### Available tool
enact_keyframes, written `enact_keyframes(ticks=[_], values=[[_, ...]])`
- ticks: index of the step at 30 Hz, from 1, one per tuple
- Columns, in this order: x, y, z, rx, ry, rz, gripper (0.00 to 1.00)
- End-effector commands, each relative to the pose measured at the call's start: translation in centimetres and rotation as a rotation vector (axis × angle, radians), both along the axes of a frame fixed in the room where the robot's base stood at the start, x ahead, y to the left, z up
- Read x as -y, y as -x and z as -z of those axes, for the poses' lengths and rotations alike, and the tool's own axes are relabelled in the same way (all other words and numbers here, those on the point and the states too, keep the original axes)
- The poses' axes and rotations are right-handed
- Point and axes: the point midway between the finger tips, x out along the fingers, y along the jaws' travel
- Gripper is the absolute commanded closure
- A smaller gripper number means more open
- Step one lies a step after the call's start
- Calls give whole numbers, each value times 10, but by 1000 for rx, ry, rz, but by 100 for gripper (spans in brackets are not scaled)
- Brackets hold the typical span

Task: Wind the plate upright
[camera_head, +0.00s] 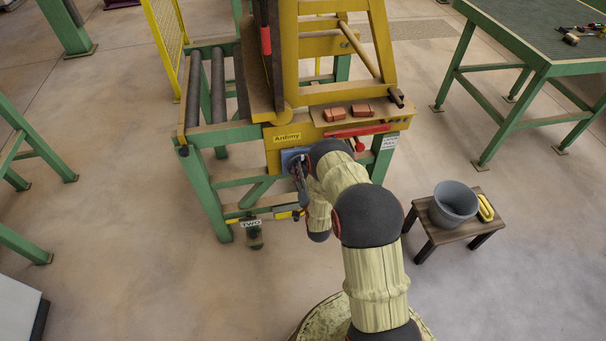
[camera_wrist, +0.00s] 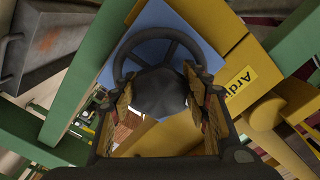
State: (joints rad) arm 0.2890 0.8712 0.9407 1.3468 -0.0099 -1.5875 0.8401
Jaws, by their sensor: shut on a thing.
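The plate (camera_head: 255,75) is a tall yellow-brown panel at the left of the yellow Ardmy frame (camera_head: 293,155), in the head view. It looks close to upright on its edge; its exact tilt is hard to tell. A dark handwheel (camera_wrist: 160,31) stands before a blue panel (camera_wrist: 147,17) on the machine's front, in the wrist view. In the head view, my arm partly hides the wheel and the gripper (camera_head: 300,178).
A roller conveyor (camera_head: 217,85) on green legs adjoins the machine. A low stool (camera_head: 455,232) with a grey bucket (camera_head: 455,202) stands right.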

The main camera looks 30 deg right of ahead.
Motion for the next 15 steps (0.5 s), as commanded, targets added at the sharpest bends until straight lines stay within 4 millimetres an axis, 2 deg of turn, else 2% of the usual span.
enact_keyframes(ticks=[15], values=[[0, 0, -1, 20, -67, 1, 78]])
